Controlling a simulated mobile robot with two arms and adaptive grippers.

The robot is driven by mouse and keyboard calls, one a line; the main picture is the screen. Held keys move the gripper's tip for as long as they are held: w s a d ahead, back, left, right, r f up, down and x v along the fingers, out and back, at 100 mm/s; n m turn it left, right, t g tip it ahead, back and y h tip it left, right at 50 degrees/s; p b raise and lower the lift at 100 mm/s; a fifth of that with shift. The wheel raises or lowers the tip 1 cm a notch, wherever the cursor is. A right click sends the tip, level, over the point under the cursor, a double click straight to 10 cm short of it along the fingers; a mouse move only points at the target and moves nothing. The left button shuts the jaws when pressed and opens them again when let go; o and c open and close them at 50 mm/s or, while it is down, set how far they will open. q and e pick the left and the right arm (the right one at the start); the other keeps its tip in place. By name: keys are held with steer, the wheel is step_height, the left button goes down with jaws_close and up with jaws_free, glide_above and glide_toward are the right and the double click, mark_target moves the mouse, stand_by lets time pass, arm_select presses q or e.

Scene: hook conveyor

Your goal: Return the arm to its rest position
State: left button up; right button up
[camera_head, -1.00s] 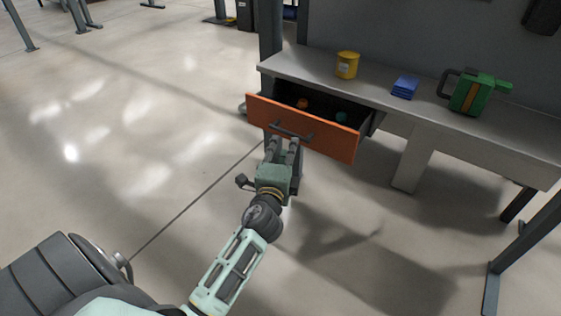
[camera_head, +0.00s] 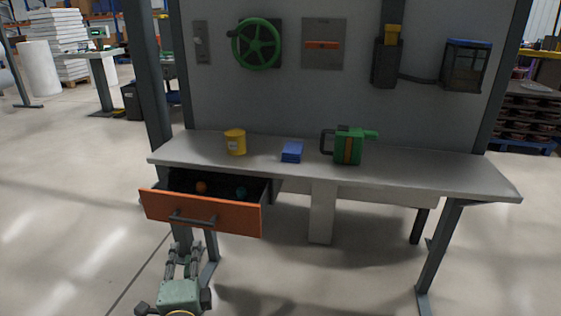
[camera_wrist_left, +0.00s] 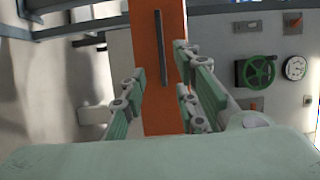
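My left gripper (camera_head: 183,262) is at the bottom of the head view, below and in front of the orange drawer (camera_head: 196,210). Its two fingers are apart with nothing between them. The drawer is pulled out of the grey workbench (camera_head: 440,172) and holds a small orange item (camera_head: 201,187) and a teal item (camera_head: 241,192). In the left wrist view the fingers (camera_wrist_left: 160,100) are spread, with the drawer front (camera_wrist_left: 150,60) and its dark handle (camera_wrist_left: 163,48) beyond them, apart from the fingers. My right gripper is not in view.
On the bench stand a yellow can (camera_head: 235,142), a blue block (camera_head: 292,151) and a green jug-like container (camera_head: 348,146). A green handwheel (camera_head: 257,44) and a dark lamp-like box (camera_head: 466,66) are on the back panel. The floor left of the drawer is clear.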

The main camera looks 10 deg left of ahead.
arm_select(q)
steer(key=s+d+f+n+g+h, duration=0.1)
steer(key=s+d+f+n+g, duration=0.2)
steer(key=f, duration=0.6)
steer(key=s+d+f+n+g+h, duration=0.15)
steer(key=s+f, duration=0.25)
steer(key=f, duration=0.6)
steer(key=s+d+f+n+g+h, duration=0.15)
steer(key=s+f+g, duration=0.25)
steer(key=f, duration=0.5)
steer(key=s+d+f+n+g+h, duration=0.2)
steer(key=s+d+f+n+g, duration=0.15)
steer(key=s+f, duration=0.45)
steer(key=s+d+f+n+g+h, duration=0.15)
steer(key=s+d+f, duration=0.35)
steer(key=s, duration=0.5)
steer(key=s+a+g+p, duration=0.2)
steer(key=s+a+p, duration=0.2)
steer(key=s+p, duration=1.2)
steer(key=shift+s+a+f, duration=0.15)
steer(key=shift+s+f, duration=0.1)
steer(key=shift+s, duration=0.2)
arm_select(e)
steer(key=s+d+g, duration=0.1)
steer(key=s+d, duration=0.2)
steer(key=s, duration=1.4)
